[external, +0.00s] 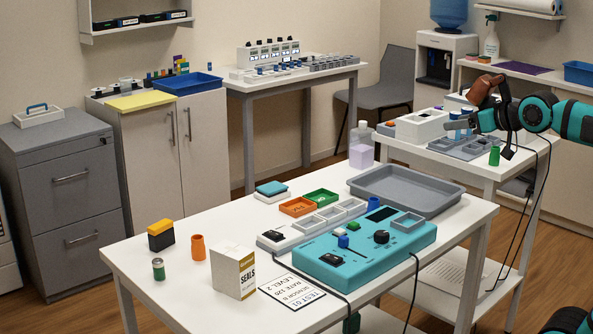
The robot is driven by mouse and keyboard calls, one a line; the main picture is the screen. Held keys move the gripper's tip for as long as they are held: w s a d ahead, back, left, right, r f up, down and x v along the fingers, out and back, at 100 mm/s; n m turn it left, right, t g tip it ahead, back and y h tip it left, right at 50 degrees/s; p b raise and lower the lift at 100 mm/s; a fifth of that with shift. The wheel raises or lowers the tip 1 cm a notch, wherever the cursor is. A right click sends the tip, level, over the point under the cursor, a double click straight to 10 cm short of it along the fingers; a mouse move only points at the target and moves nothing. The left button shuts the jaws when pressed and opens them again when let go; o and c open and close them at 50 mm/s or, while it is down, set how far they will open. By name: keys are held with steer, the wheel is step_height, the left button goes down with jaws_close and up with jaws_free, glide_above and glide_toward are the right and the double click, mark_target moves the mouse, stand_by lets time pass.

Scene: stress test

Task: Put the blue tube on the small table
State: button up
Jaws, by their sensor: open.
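The smaller white table (480,172) stands at the right, behind the large front table. Blue cylinders (455,115) show just behind my gripper over this smaller table; they may be tubes, but they are too small to be sure. My gripper (452,126) reaches in from the right, above the smaller table, with its jaws open. Its fingers partly cover the things behind them, and I cannot tell if they touch anything. Another short blue cylinder (374,204) stands on the front table by the teal device. Which one is the blue tube is unclear.
The smaller table also holds a white box (420,127), a grey compartment tray (447,147) and a green cylinder (494,156). The front table (190,288) holds a teal device (350,262), a grey tray (403,205) and a SEALS box (233,270). Its front left is partly clear.

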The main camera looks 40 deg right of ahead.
steer(key=w+a+f+n+g, duration=0.1)
steer(key=w+a+f+g, duration=0.1)
steer(key=w+f+g, duration=0.35)
steer(key=w+a+f+n+g, duration=0.1)
steer(key=w+a+f+g, duration=0.2)
steer(key=w, duration=0.5)
glide_toward(374, 201)
steer(key=shift+g+y, duration=0.3)
steer(key=shift+g, duration=0.05)
steer(key=w+f, duration=0.2)
steer(key=f, duration=0.1)
steer(key=w+d+f, duration=0.1)
steer(key=shift+w+f, duration=0.3)
steer(key=shift+f, duration=0.05)
steer(key=shift+x, duration=2.6)
steer(key=shift+s, duration=0.15)
steer(key=c, duration=1.1)
